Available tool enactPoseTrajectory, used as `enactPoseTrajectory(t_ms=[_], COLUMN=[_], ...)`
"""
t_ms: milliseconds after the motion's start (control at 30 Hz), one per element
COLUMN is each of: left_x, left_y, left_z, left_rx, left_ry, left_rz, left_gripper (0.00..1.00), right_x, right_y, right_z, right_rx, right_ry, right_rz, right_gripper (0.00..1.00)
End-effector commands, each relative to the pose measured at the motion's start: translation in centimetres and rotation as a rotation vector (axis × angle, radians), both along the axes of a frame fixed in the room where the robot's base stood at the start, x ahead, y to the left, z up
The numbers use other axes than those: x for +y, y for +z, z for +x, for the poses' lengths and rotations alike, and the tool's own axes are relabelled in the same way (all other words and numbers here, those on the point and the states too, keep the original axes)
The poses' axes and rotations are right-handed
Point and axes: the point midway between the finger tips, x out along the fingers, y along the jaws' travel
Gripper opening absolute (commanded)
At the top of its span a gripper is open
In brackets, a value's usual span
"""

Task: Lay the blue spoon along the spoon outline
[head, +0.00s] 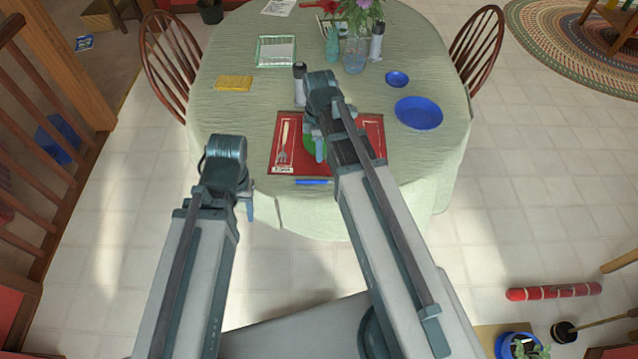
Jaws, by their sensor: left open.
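A red placemat (376,132) lies at the near side of the round table, with a pale fork shape (282,143) on its left and a green patch (308,146) in the middle. A slim blue item (312,182), perhaps the blue spoon, lies flat between the mat and the table's near edge. The spoon outline cannot be made out; my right arm covers part of the mat. My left gripper (248,206) is open, at the table's near left edge, left of the blue item. My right gripper (316,144) is over the mat's middle; its jaws are mostly hidden.
A blue plate (419,113) and small blue bowl (397,79) are at the right. A yellow cloth (234,83) and framed tray (276,50) are at the left. A flower vase (355,54) and bottle (332,45) stand farther back. Chairs flank the table.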

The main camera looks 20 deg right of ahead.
Motion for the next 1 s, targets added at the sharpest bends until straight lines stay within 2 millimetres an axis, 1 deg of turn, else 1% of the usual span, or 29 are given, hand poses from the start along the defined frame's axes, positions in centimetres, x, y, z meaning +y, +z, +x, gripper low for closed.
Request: enactPoseTrajectory(t_ms=[167,633,733,1000], left_x=[0.0,0.0,0.0,0.0], left_y=[-1.6,-8.0,-8.6,-8.8], left_z=[0.0,0.0,0.0,0.0], left_rx=[0.0,0.0,0.0,0.0], left_ry=[0.0,0.0,0.0,0.0], left_rz=[0.0,0.0,0.0,0.0], left_gripper=[0.51,0.51,0.51,0.51], right_x=[0.0,0.0,0.0,0.0], right_y=[-1.6,-8.0,-8.6,-8.7], right_z=[0.0,0.0,0.0,0.0], right_rx=[0.0,0.0,0.0,0.0], right_ry=[-0.001,-0.002,-0.002,-0.002], right_rz=[0.0,0.0,0.0,0.0], right_gripper=[0.29,0.29,0.29,0.29])
